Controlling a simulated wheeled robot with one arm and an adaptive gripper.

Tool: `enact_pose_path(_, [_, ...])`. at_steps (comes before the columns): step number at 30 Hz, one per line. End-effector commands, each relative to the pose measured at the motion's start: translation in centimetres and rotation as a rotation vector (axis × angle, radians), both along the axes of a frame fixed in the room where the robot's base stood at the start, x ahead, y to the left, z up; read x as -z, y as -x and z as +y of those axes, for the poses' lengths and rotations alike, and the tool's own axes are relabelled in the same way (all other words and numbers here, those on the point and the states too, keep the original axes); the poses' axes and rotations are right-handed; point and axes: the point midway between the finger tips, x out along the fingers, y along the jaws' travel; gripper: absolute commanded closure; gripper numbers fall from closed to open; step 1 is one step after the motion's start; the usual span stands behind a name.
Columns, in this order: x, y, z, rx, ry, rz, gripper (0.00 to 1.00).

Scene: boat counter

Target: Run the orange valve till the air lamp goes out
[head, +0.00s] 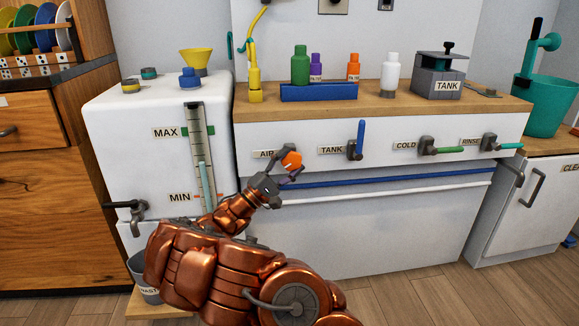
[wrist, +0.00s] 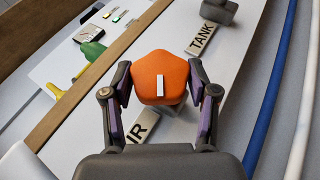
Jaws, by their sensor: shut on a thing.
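The orange valve (head: 291,160) is a faceted knob on the white front panel, beside the AIR label (head: 265,154). My gripper (head: 280,182) is at the knob. In the wrist view the orange knob (wrist: 161,80) sits between my two fingers (wrist: 160,98), which are shut on its sides. A white pointer mark on the knob runs roughly up and down in that picture. I cannot make out an air lamp for certain; small green and pale marks (wrist: 117,17) show on the wall in the wrist view, too small to read.
Right of the orange knob are the blue TANK lever (head: 361,138), green COLD lever (head: 448,150) and teal RINSE lever (head: 510,146). A blue rail (head: 400,176) runs below. The white tank (head: 130,150) with a MIN-MAX gauge (head: 203,160) stands left. Bottles fill a blue rack (head: 318,92) above.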

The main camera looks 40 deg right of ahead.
Motion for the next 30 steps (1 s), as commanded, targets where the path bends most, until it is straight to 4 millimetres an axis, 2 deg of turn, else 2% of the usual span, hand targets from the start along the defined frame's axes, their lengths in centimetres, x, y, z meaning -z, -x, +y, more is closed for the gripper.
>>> enact_pose_path(18, [0.00, -0.05, 0.00, -0.001, 0.037, 0.029, 0.76])
enact_pose_path(19, [0.01, -0.04, 0.00, -0.001, 0.037, 0.029, 0.40])
enact_pose_path(26, [-0.01, -0.02, -0.01, 0.000, 0.037, 0.028, 0.16])
enact_pose_path(30, [-0.01, 0.00, -0.02, 0.000, 0.036, 0.028, 0.15])
